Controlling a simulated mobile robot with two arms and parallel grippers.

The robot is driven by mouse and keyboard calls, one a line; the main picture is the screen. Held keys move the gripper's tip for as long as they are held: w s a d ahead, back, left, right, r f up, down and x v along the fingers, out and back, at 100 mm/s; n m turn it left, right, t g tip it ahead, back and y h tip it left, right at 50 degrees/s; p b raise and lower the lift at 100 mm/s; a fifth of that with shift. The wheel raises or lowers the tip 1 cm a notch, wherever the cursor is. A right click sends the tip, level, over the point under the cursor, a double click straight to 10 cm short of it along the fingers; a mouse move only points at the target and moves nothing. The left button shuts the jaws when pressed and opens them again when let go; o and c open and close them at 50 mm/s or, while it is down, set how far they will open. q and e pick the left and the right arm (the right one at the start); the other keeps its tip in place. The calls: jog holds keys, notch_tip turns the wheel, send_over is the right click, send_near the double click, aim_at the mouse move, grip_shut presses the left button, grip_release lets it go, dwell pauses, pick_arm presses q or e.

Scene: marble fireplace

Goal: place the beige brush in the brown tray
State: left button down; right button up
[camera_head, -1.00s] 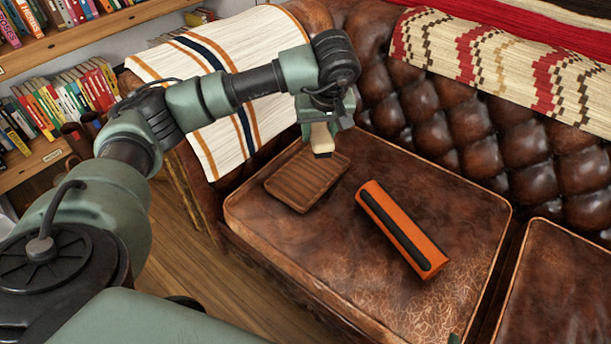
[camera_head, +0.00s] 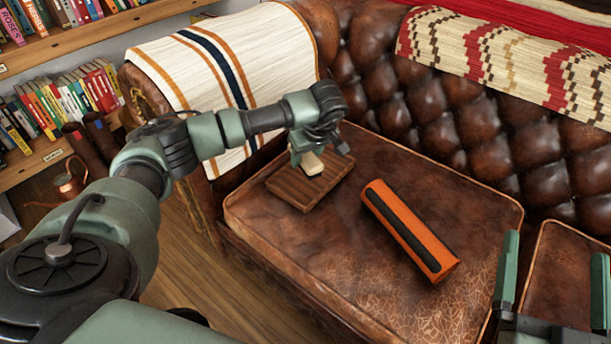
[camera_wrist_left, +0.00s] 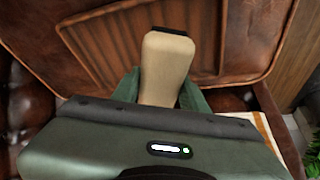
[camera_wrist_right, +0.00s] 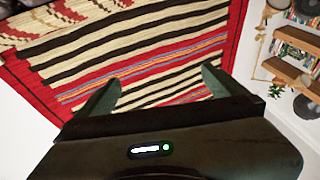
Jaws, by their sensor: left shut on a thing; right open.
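The beige brush (camera_head: 308,164) is held in my left gripper (camera_head: 306,155), which is shut on it. The brush is over the brown tray (camera_head: 290,191), and I cannot tell whether it touches the tray. In the left wrist view the brush (camera_wrist_left: 166,65) sticks out between the fingers, with its dark end over the tray (camera_wrist_left: 108,47). The tray lies on the leather sofa seat near the left armrest. My right gripper (camera_head: 553,290) is open and empty at the lower right, away from the tray. In the right wrist view its fingers (camera_wrist_right: 157,88) are spread apart.
An orange and black case (camera_head: 410,231) lies on the seat cushion (camera_head: 330,255) right of the tray. A striped blanket (camera_head: 225,70) covers the left armrest. A patterned blanket (camera_head: 500,55) hangs over the backrest. Bookshelves (camera_head: 60,95) stand at the left.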

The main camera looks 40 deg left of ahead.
aim_at(305, 181)
pick_arm(q)
notch_tip(305, 181, down, 2)
jog(key=shift+f, duration=0.15)
notch_tip(305, 181, down, 4)
jog(key=shift+r+b, duration=0.25)
jog(key=shift+b, duration=0.5)
pick_arm(e)
jog(key=s+r+t+y, duration=0.2)
jog(key=s+r+t, duration=0.2)
jog(key=r, duration=0.3)
jog(key=shift+s+t, duration=0.15)
jog(key=shift+t, duration=0.15)
jog(key=shift+d, duration=0.1)
pick_arm(q)
jog(key=shift+f, duration=0.1)
jog(key=c, duration=0.8)
grip_release()
jog(key=shift+o, duration=0.2)
pick_arm(e)
jog(key=shift+s+r, duration=0.1)
jog(key=shift+s, duration=0.1)
